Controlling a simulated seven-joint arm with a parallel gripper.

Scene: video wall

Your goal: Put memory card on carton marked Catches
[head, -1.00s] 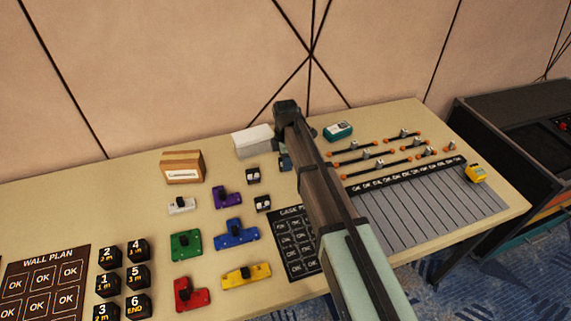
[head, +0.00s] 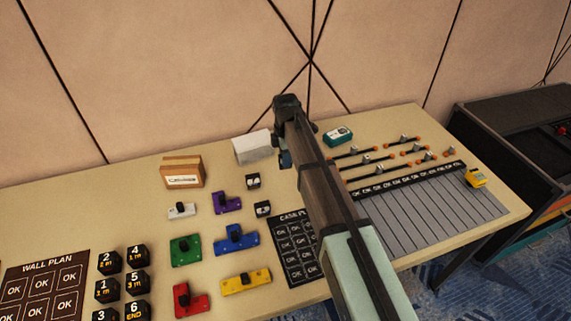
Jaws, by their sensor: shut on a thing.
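A brown cardboard carton (head: 183,172) stands at the back of the table, left of my gripper. Its white front label carries a word too small to read for sure. My gripper (head: 285,160) is above the back of the table, right of the carton and close to a white box in the picture. It is shut on a small dark bluish thing, mostly hidden by my arm; I take it for the memory card, but its shape is not clear.
The white box (head: 252,147) stands between carton and gripper. A teal box (head: 338,136) and slider rails (head: 385,155) are at right. The table left of the carton is clear.

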